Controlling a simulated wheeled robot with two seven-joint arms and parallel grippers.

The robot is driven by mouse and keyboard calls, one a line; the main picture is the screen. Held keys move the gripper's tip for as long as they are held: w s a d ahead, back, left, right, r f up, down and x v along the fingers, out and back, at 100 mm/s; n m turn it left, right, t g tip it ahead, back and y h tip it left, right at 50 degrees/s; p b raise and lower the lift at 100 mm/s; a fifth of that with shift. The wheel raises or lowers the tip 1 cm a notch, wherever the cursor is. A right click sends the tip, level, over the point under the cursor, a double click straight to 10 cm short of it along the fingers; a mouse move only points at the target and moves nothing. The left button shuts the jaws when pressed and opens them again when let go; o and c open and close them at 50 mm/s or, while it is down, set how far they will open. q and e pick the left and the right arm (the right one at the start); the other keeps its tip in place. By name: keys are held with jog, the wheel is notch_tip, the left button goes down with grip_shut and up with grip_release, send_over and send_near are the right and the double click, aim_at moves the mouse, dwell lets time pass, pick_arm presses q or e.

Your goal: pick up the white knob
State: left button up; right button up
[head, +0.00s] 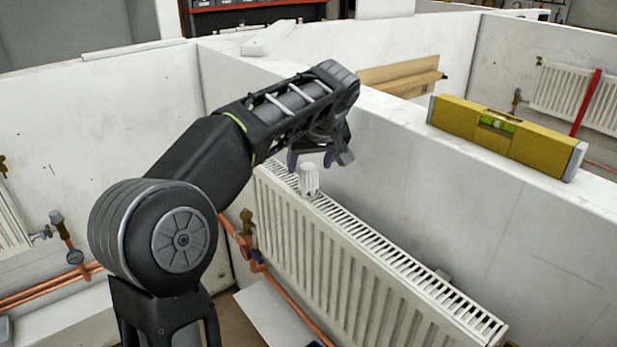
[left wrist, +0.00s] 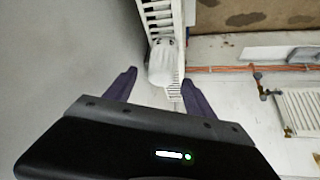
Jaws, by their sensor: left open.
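The white knob (head: 309,180) stands upright on the top grille of the white radiator (head: 370,265), near its far left end. In the left wrist view the knob (left wrist: 162,62) shows just ahead of the fingers, between their lines. My left gripper (head: 312,160) is above the knob in the head view, pointing down, with its purple fingers apart and nothing between them. The fingers also show spread in the left wrist view (left wrist: 158,88). Whether a finger touches the knob cannot be told. My right gripper is in neither view.
A yellow spirit level (head: 505,138) lies on the partition wall's top edge at right. Copper pipes (head: 285,305) and a brass valve (head: 247,222) sit at the radiator's left end. A wooden shelf (head: 400,77) is behind the wall. The wall stands close behind the radiator.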

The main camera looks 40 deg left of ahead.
aim_at(308, 165)
pick_arm(q)
jog(key=shift+w+a+f+p, duration=0.1)
jog(key=shift+a+f+p, duration=0.05)
jog(key=shift+f+p, duration=0.15)
jog(key=p+x, duration=0.1)
jog(key=x, duration=0.2)
jog(key=shift+a+f+p, duration=0.15)
jog(key=shift+f+p, duration=0.1)
jog(key=shift+p, duration=0.05)
jog(key=shift+w+a+f, duration=0.15)
jog(key=shift+w+f, duration=0.05)
jog(key=shift+f, duration=0.25)
jog(key=shift+c, duration=0.4)
grip_shut()
